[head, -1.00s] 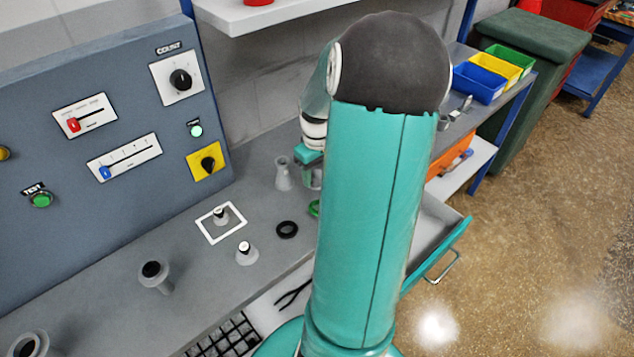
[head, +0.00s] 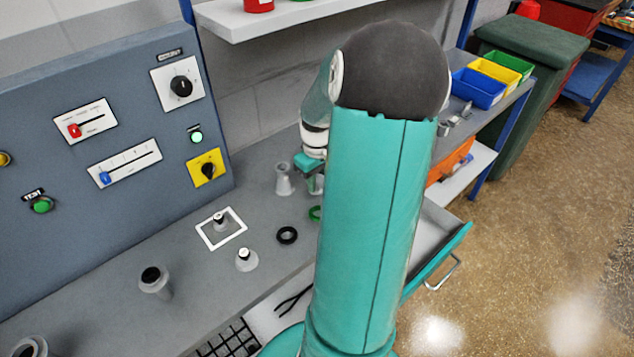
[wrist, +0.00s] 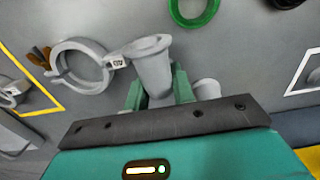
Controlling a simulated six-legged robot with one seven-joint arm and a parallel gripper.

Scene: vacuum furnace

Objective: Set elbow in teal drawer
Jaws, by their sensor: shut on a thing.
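My gripper (wrist: 160,92) is shut on a grey flanged fitting, the elbow (wrist: 152,68), with a green finger on either side. Its wide flange faces the wrist camera; the bend and its lower end are hidden, and I cannot tell whether it touches the bench. In the head view my gripper (head: 312,178) is low over the bench, partly behind my arm. The teal drawer (head: 440,256) is pulled open at the bench front, right of my arm. Its pale interior shows, and my arm hides part of it.
A grey flanged piece (head: 284,180) stands close beside my gripper. A green ring (wrist: 195,12), a black ring (head: 287,235) and a grey clamp (wrist: 80,68) lie nearby. A small knobbed piece (head: 246,259) is farther left. The control panel (head: 110,140) rises behind the bench.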

